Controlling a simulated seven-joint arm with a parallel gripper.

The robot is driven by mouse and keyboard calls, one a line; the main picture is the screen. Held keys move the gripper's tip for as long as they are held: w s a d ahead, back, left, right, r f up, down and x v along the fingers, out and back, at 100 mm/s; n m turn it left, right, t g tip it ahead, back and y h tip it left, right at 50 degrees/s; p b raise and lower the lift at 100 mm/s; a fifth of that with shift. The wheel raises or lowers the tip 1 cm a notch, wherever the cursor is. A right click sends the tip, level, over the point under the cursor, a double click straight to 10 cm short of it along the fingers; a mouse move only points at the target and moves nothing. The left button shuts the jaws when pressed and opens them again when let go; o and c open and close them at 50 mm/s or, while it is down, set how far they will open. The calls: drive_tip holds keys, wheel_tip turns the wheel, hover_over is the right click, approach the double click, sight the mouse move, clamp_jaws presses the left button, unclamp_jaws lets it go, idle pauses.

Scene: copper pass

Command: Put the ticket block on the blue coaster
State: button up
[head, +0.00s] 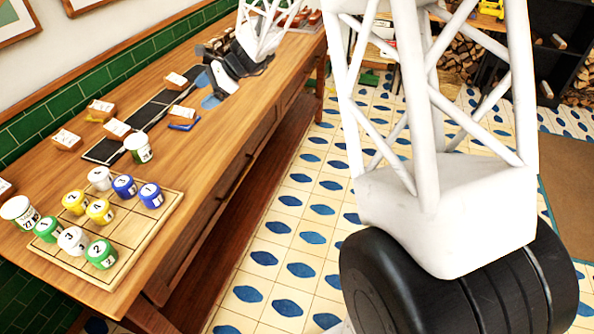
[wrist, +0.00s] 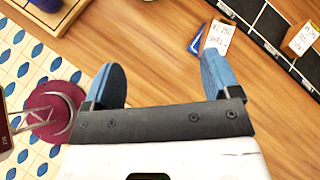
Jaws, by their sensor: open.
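A ticket block (head: 183,113), wooden with a white printed label, rests on the table at the middle of the head view. The blue coaster (head: 184,127) shows as a blue edge under its near side. In the wrist view the white label (wrist: 219,37) lies over a blue edge (wrist: 195,44), just beyond the right fingertip; most of the coaster is hidden. The block appears to sit on the coaster. My gripper (head: 205,91) is open and empty, above the table to the right of this block. Its two blue fingers stand apart in the wrist view (wrist: 162,72).
A dark strip (head: 102,152) runs along the table, with several other ticket blocks (head: 117,130) on or beside it. A white-and-green cup (head: 139,150) stands near a wooden grid board (head: 150,218) holding several numbered cups. The wood between my fingers is clear.

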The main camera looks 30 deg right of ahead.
drive_tip(key=s+r+n+g+h, duration=0.1)
drive_tip(key=s+r+n+h, duration=0.35)
drive_tip(key=s, duration=0.85)
drive_tip(key=s+d+r+n+h, duration=0.1)
drive_tip(key=s+d+n+h, duration=0.2)
drive_tip(key=s, duration=1.3)
drive_tip(key=s+d+r+n+h, duration=0.1)
drive_tip(key=s+d+n+h, duration=0.2)
drive_tip(key=s+n, duration=0.6)
drive_tip(key=s, duration=0.8)
drive_tip(key=shift+s+r+t, duration=0.2)
drive_tip(key=shift+r+t, duration=0.05)
drive_tip(key=shift+t, duration=0.15)
